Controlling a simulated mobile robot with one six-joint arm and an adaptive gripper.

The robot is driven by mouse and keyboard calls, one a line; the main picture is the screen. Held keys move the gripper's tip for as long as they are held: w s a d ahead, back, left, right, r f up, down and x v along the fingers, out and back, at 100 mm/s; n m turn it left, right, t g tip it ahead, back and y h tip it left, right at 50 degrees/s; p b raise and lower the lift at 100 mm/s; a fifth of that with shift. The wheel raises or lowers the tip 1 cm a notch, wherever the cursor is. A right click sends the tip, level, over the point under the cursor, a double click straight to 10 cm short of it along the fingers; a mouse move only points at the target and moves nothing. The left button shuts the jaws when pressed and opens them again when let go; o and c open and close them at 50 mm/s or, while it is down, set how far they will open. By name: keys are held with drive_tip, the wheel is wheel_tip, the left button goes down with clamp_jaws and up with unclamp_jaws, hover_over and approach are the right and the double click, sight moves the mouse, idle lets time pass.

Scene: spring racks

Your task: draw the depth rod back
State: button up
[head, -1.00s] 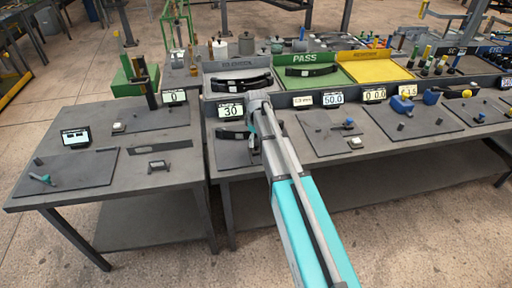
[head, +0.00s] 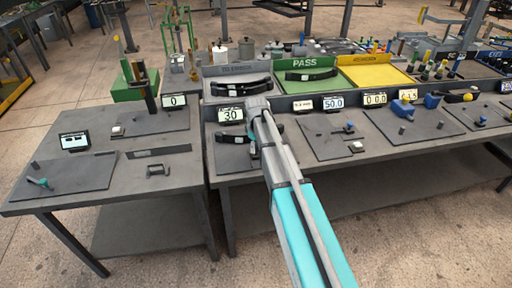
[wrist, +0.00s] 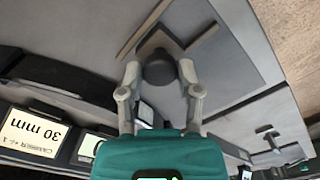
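In the wrist view, the two grey fingers of my gripper (wrist: 160,76) are apart. A dark round knob (wrist: 158,68) lies between the fingertips, with a narrow gap showing on each side. I cannot tell for certain whether this knob belongs to the depth rod. The 30 mm sign also shows in the wrist view (wrist: 34,132).
Behind are a grey tray (head: 238,95), a green PASS tray (head: 300,67) and a yellow tray (head: 375,74). More fixtures stand to the right.

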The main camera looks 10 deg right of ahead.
clamp_jaws()
drive_tip(key=shift+s, duration=2)
drive_tip(key=o, duration=0.8)
unclamp_jaws()
drive_tip(key=shift+w, duration=0.15)
